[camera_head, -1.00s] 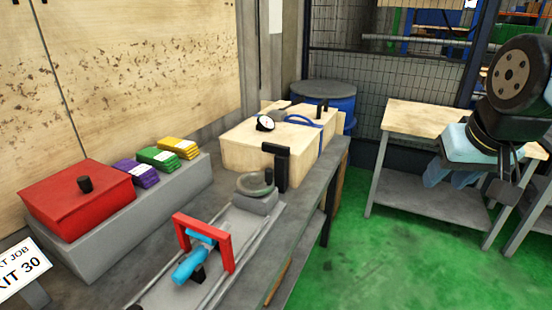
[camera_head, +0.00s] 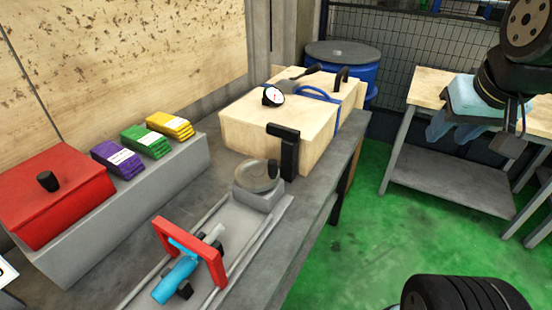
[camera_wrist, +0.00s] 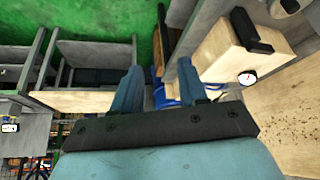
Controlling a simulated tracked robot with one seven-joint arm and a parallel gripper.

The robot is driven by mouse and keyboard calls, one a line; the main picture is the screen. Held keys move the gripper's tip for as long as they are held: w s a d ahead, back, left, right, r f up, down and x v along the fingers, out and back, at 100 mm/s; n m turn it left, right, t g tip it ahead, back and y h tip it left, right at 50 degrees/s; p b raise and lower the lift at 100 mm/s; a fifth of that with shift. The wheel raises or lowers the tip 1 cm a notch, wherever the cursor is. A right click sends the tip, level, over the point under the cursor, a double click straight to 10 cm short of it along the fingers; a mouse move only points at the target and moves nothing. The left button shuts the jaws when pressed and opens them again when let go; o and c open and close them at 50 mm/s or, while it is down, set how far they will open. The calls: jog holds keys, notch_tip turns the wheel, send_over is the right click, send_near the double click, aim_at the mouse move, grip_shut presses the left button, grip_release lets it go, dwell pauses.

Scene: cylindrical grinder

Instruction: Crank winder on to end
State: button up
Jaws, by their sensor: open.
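A round, see-through grey wheel (camera_head: 257,176) lies on a grey block (camera_head: 262,198) at the far end of a railed slide on the bench; it looks like the winder, but I cannot make out a crank knob clearly. A red frame (camera_head: 189,246) with a light-blue cylinder (camera_head: 176,280) stands nearer on the slide. My gripper (camera_head: 455,132) hangs at the upper right in the head view, well apart from the wheel. In the wrist view my gripper (camera_wrist: 157,75) shows two blue fingers spread apart with nothing between them. The wheel is not clearly visible there.
A black upright post (camera_head: 289,155) stands close beside the wheel, before a wooden box (camera_head: 240,122) with a dial gauge (camera_head: 272,96). A red box (camera_head: 50,200) and coloured packs (camera_head: 147,142) sit left. Green floor (camera_head: 365,235) separates the bench from a side table (camera_head: 450,180).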

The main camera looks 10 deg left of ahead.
jog(key=shift+o, duration=0.7)
jog(key=shift+w+a, duration=0.2)
jog(key=n+g+y, duration=0.4)
jog(key=n+g, duration=0.4)
jog(key=n, duration=1.6)
send_near(274, 161)
jog(key=x, duration=1.2)
jog(key=shift+f, duration=0.1)
